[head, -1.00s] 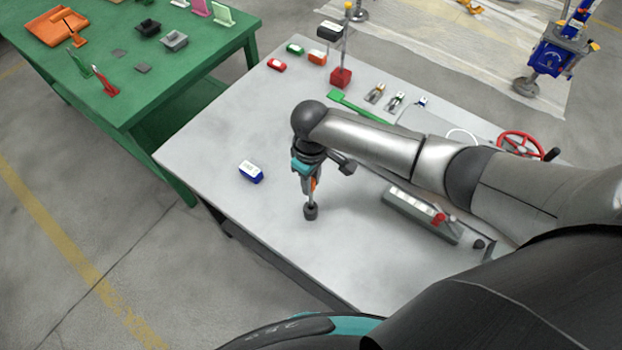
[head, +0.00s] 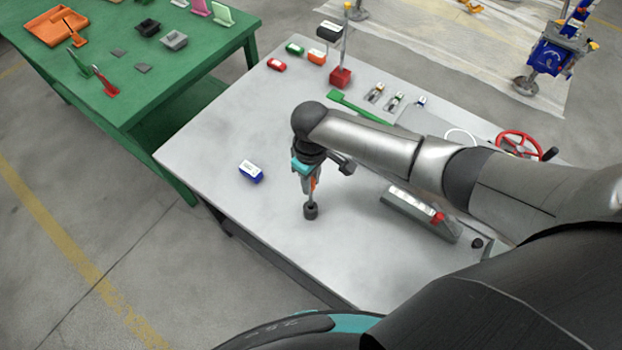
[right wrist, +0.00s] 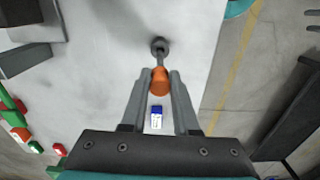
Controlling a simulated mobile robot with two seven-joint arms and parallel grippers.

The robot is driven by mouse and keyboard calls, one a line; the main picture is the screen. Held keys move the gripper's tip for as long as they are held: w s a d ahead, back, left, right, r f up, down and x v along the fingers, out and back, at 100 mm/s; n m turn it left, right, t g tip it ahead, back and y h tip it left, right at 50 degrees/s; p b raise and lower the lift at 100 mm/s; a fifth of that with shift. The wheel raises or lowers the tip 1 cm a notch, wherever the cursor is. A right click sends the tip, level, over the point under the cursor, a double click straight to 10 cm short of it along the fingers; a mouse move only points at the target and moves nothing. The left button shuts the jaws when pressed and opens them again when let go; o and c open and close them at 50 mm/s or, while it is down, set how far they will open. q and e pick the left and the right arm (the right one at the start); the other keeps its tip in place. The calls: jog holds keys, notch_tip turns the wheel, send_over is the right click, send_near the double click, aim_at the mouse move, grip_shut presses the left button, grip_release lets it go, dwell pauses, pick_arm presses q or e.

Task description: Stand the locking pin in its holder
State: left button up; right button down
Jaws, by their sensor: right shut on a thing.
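The locking pin has an orange grip (right wrist: 160,82) and a thin grey shank. My right gripper (head: 311,187) is shut on the orange grip, pointing down over the light grey table. In the right wrist view the grip lies between the two fingers. The shank points down at a small dark round holder (head: 310,211), which also shows in the right wrist view (right wrist: 160,46). The pin looks near upright and in line with the holder. I cannot tell how deep its tip sits, as the holder hides it. My left gripper is not in view.
A blue and white block (head: 251,172) lies left of the gripper. A grey long box (head: 422,214) with a red part is to the right. A red handwheel (head: 520,146) and small tools lie behind my arm. A green table (head: 110,80) stands at upper left.

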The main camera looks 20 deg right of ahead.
jog(key=shift+p, duration=0.3)
jog(key=b, duration=0.4)
send_over(311, 205)
jog(key=shift+w+f, duration=0.15)
jog(key=shift+f, duration=1.4)
jog(key=shift+w+f, duration=0.1)
jog(key=shift+f, duration=1.4)
jog(key=c, duration=0.6)
grip_release()
notch_tip(311, 205, up, 15)
jog(key=shift+r+p, duration=0.15)
jog(key=shift+p, duration=0.8)
jog(key=shift+s, duration=0.15)
